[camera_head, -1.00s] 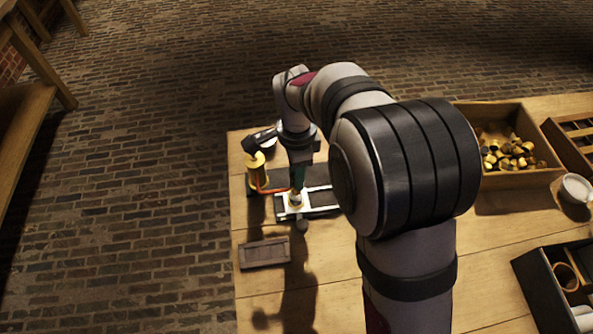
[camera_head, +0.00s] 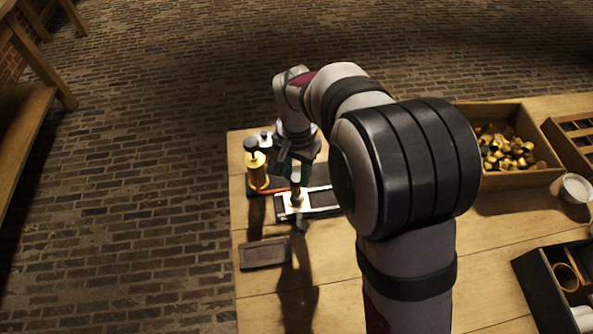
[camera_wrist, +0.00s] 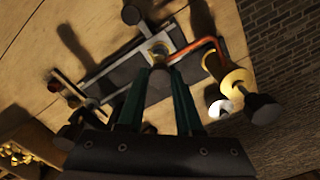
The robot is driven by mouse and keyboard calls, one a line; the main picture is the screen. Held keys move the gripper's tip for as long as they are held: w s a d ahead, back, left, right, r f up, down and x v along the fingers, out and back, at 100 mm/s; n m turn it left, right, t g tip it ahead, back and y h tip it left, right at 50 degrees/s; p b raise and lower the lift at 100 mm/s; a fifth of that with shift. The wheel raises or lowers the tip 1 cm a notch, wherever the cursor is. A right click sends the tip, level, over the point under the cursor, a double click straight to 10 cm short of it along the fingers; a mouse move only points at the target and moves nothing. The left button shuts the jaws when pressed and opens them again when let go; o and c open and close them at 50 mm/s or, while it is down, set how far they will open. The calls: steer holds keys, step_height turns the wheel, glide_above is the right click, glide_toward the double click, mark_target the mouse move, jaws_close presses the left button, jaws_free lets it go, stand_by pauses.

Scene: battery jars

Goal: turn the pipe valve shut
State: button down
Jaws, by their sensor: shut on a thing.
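The pipe valve (camera_head: 297,203) looks like a small brass fitting on a pale strip over a dark plate. It shows in the wrist view (camera_wrist: 158,50) just beyond my fingertips. An orange pipe (camera_wrist: 198,46) runs from beside it to a brass cylinder (camera_wrist: 238,82) with a black knob. The cylinder stands left of my gripper in the head view (camera_head: 258,172). The fingertips hide most of the gripped part, so the handle's angle cannot be told.
A wooden crate (camera_head: 541,178) of brass pieces stands at the right, with a white cup (camera_head: 576,189) beside it. A black box (camera_head: 533,288) is at the lower right. A small dark tray (camera_head: 265,253) lies in front. The bench's left front is mostly clear.

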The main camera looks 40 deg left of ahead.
mark_target(297, 177)
steer(key=shift+n, duration=0.5)
steer(key=c, duration=0.6)
jaws_free()
step_height(297, 177, up, 16)
steer(key=shift+f, duration=0.1)
